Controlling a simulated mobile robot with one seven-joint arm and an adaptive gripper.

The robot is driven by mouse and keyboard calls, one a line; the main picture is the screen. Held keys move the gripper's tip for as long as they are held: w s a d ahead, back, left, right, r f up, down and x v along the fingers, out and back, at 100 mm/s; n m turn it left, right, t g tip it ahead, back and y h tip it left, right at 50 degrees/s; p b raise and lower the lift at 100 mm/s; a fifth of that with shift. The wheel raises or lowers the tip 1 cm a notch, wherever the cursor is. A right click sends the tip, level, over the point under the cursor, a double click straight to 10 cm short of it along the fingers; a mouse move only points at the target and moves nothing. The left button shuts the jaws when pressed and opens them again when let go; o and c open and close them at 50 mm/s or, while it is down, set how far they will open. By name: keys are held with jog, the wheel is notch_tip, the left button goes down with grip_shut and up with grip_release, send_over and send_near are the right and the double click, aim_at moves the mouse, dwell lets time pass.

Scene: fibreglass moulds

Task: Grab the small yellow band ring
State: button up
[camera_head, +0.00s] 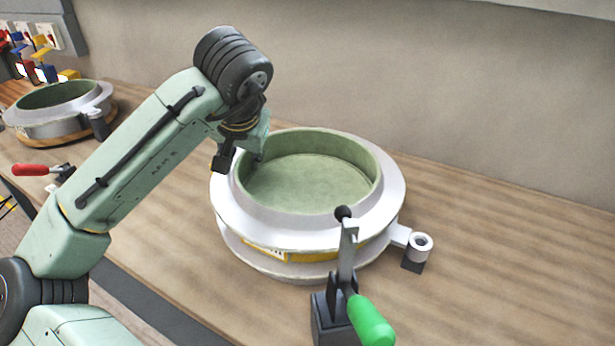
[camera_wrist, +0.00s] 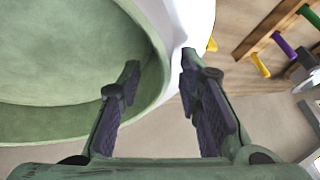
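The ring with the yellow band (camera_head: 395,208) is a pale, round mould with a green inside, standing on the wooden bench in the head view. Yellow band pieces show low on its front side. My gripper (camera_head: 240,164) is at its left rim, one finger outside the wall and one at the inner side. In the wrist view my gripper (camera_wrist: 160,68) has its fingers spread, with the ring's wall (camera_wrist: 150,40) running up between and beyond them. The fingers look apart from the wall; contact cannot be told. A bit of yellow shows beside the right finger.
A toggle clamp with a green handle (camera_head: 370,318) stands in front of the ring. A second ring mould (camera_head: 50,127) sits at the far left, near a red-handled clamp (camera_head: 32,170). A rack with coloured handles (camera_wrist: 272,30) shows in the wrist view. The bench's right side is clear.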

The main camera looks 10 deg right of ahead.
jog(key=shift+c, duration=0.4)
grip_shut()
jog(key=shift+r, duration=0.1)
dwell(0.4)
